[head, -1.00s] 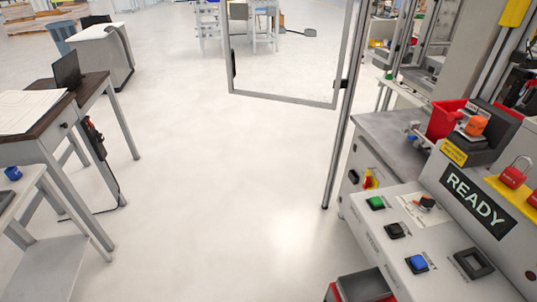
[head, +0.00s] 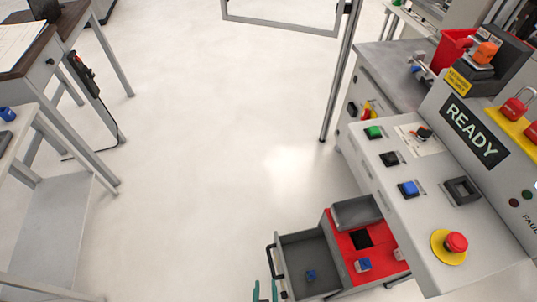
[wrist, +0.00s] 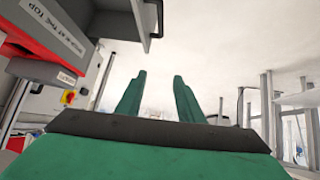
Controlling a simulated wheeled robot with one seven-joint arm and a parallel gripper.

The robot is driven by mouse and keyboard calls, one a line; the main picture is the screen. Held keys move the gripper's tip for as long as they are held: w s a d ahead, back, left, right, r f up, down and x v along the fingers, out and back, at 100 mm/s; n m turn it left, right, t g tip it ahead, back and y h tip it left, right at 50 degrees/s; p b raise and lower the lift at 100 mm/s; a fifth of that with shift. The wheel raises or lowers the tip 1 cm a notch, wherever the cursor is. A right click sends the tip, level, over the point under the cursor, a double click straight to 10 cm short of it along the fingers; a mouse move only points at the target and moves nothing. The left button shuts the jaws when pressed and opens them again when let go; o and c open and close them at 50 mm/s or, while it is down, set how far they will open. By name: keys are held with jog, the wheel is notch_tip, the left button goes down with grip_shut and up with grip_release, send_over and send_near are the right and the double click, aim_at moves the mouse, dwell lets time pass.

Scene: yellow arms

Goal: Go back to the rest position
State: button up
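My gripper (wrist: 157,92) shows in the wrist view as two green fingers standing apart with nothing between them. In the head view only the tips of my gripper (head: 265,290) show at the bottom edge, left of an open grey drawer (head: 306,252). The fingers look clear of the drawer and its dark handle. A small blue object (head: 311,275) lies in the drawer.
A red-topped unit (head: 352,245) adjoins the drawer. The control console (head: 415,205) with the READY display (head: 470,131) and red emergency button (head: 456,242) fills the right. A workbench (head: 50,150) stands left. The floor (head: 210,140) between is clear.

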jog(key=s+r+t, duration=0.3)
jog(key=r, duration=0.8)
jog(key=s+d+r+m+t, duration=0.1)
jog(key=s+r, duration=0.3)
jog(key=r, duration=0.8)
jog(key=shift+r+t, duration=0.15)
jog(key=shift+t, duration=0.75)
jog(key=shift+d+m, duration=0.15)
jog(key=shift+m, duration=0.15)
